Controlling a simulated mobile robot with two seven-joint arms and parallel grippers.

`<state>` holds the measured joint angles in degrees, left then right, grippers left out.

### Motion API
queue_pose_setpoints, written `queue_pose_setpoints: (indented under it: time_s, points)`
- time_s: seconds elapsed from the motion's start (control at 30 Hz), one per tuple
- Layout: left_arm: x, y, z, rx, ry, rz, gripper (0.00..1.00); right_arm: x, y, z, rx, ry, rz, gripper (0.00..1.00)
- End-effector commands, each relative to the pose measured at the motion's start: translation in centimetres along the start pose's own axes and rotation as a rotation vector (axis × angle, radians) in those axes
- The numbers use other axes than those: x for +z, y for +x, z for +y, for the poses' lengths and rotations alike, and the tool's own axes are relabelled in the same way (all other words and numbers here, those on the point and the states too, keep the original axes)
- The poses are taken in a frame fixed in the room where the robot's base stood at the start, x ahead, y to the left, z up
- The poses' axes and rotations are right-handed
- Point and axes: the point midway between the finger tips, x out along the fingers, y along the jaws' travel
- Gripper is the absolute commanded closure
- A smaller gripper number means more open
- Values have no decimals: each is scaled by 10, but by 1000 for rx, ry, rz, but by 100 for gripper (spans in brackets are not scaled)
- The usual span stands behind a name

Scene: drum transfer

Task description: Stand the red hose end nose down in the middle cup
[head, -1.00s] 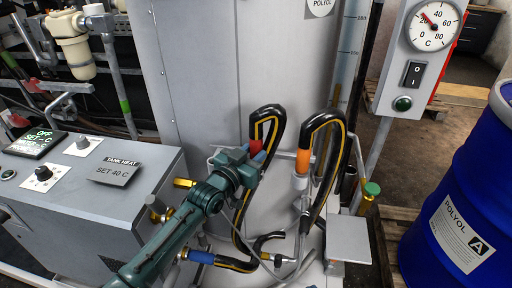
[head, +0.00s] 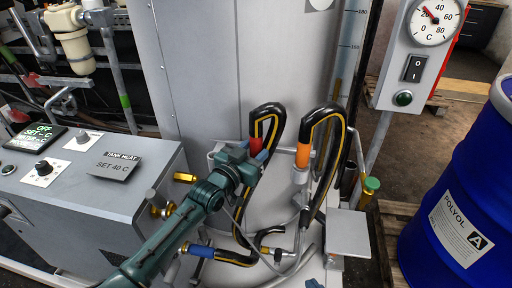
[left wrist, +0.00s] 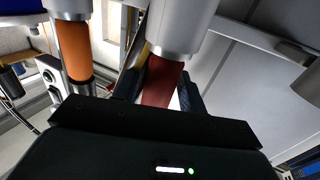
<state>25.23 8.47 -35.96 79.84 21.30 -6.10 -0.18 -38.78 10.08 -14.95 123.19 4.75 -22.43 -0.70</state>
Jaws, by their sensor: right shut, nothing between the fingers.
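The red hose end (head: 256,145) hangs below a black, yellow-striped hose loop. My left gripper (head: 253,153) has its blue fingers on either side of it, seemingly spread. In the left wrist view, the red sleeve (left wrist: 162,82) stands between the fingers, with a wide metal cylinder (left wrist: 181,25) at its other end. In the head view my gripper hides what is below the red sleeve, so I cannot tell whether it sits in the middle cup. Only a blue tip of my right gripper (head: 313,284) shows at the bottom edge.
A blue hose end (head: 200,252) lies low at left. The control cabinet (head: 120,185) is left, the blue drum (head: 455,190) right.

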Motion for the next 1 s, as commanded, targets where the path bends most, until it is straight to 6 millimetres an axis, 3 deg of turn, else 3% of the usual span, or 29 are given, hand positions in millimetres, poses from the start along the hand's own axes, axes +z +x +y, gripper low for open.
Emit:
queue_pose_setpoints:
  time_s: [0.17, 0.53, 1.0]
  points:
    - [0, 0, 0, 0, 0, 0, 45, 0, 0, 0, 0, 0, 0, 100]
    - [2, -10, -1, -1, 0, -3, 45, -1, 0, 0, 1, 0, 0, 100]
    - [1, -105, 0, 0, 1, -3, 45, -1, -1, 0, 3, -6, -4, 100]
